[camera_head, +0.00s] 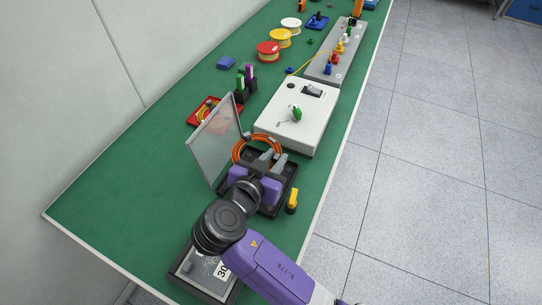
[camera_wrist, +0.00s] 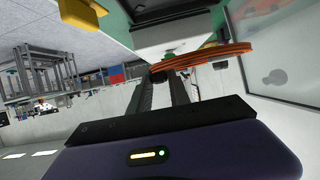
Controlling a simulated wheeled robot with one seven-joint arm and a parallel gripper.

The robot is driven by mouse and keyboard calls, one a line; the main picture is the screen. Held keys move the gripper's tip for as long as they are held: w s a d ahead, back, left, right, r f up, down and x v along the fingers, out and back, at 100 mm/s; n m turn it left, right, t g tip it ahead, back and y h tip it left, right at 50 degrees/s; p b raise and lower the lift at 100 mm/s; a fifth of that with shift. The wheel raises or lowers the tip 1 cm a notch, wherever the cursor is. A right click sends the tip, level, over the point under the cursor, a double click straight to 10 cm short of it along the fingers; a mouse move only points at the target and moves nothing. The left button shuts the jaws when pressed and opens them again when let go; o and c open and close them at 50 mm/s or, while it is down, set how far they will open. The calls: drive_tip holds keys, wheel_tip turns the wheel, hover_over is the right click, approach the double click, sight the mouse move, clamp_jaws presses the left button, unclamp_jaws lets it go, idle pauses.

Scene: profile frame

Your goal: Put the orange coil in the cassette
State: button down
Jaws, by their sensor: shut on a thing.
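The orange coil (camera_head: 239,150) is a loop of orange cable at the black cassette. My gripper (camera_head: 270,158) is shut on the coil's near right part, just above the cassette's tray. In the wrist view the coil (camera_wrist: 205,57) runs across the fingertips (camera_wrist: 168,78) and extends to the right. The black cassette (camera_head: 289,184) lies open on the green bench, its clear lid (camera_head: 214,142) standing up on the left. My gripper and wrist hide much of the tray. I cannot tell whether the coil touches the tray floor.
A white box (camera_head: 312,128) with a green knob stands just beyond the cassette. A yellow block (camera_head: 292,200) sits at its right. A red tray (camera_head: 207,108) with orange cable lies behind the lid. A grey numbered box (camera_head: 195,275) is near my arm. Bench space at left is clear.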

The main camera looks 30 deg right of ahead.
drive_tip(key=shift+b, duration=0.3)
wheel_tip(320, 180, down, 8)
drive_tip(key=b, duration=0.6)
drive_tip(key=shift+r+b, duration=0.1)
drive_tip(key=shift+b, duration=0.25)
drive_tip(key=shift+f+b, duration=1.05)
drive_tip(key=shift+f, duration=0.15)
idle(0.4)
drive_tip(key=shift+r+p, duration=1.4)
drive_tip(key=shift+r, duration=0.75)
